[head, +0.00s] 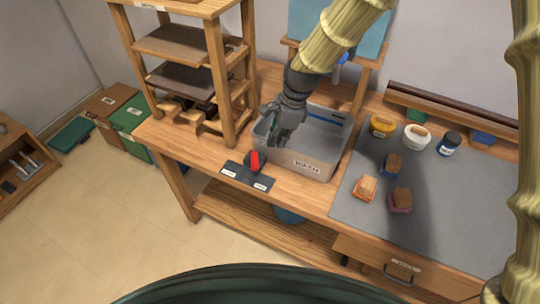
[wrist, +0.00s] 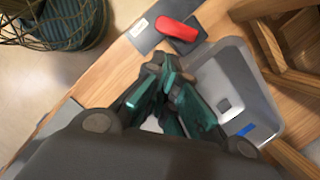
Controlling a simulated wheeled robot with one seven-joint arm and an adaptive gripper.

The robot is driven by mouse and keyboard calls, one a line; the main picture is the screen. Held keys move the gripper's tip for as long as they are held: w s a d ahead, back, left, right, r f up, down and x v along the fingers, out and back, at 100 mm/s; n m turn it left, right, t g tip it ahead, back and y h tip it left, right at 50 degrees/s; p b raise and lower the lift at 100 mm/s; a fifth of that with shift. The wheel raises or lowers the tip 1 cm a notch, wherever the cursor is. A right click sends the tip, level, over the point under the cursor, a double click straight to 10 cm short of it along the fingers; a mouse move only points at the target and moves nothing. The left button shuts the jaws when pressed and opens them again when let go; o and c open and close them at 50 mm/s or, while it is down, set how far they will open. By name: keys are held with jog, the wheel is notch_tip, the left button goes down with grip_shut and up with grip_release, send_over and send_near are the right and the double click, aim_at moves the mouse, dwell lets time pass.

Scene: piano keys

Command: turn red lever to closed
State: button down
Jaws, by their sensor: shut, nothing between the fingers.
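The red lever (head: 254,160) stands on a dark base plate (head: 247,177) with a pale label at each end, at the front edge of the wooden bench. In the wrist view the red lever (wrist: 177,29) lies beyond my fingertips, with part of its dark plate (wrist: 147,30) and one label in sight. The label text is too small to read. My gripper (head: 276,138) is shut and empty. It hangs over the left part of the wash basin, above and behind the lever, apart from it. In the wrist view my gripper (wrist: 165,68) points toward the lever.
A grey basin (head: 305,162) marked WASH sits right behind the lever. A wooden shelf rack (head: 215,70) stands to the left. Paint jars (head: 416,137) and several small blocks (head: 365,188) are on the grey mat (head: 462,200) at right. Bare bench lies left of the plate.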

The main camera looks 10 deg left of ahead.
aim_at(255, 161)
jog(key=shift+d, duration=0.2)
jog(key=shift+p+x, duration=1.5)
jog(key=shift+x, duration=3.45)
jog(key=shift+a, duration=0.1)
